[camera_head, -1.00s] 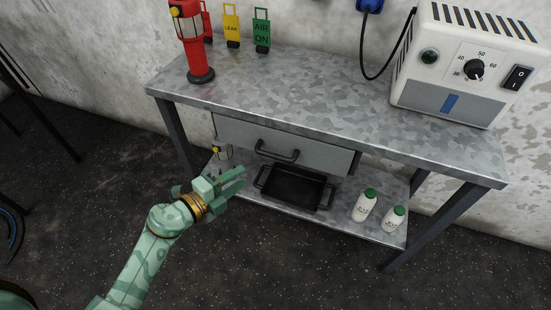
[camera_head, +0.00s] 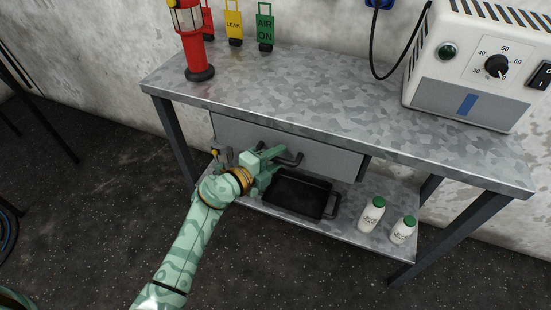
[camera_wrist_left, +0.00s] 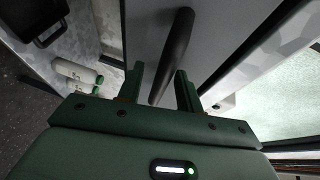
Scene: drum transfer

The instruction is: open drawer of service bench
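The service bench (camera_head: 330,106) has a grey drawer (camera_head: 328,155) under its top, and the drawer looks shut. The drawer's dark bar handle (camera_head: 293,161) is partly hidden behind my left gripper. My left gripper (camera_head: 274,160) is at the drawer front, at the handle's left part. In the left wrist view the two fingers of my left gripper (camera_wrist_left: 161,84) are apart, and the dark handle (camera_wrist_left: 174,52) runs between and beyond them. I see a gap on each side, so they do not look closed on it. My right gripper is not in view.
A black tray (camera_head: 335,205) and two white bottles with green caps (camera_head: 371,215) stand on the lower shelf (camera_head: 345,232). A red lantern (camera_head: 195,50), yellow and green tags (camera_head: 265,28) and a white control box (camera_head: 455,98) are on or behind the top. Floor in front is clear.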

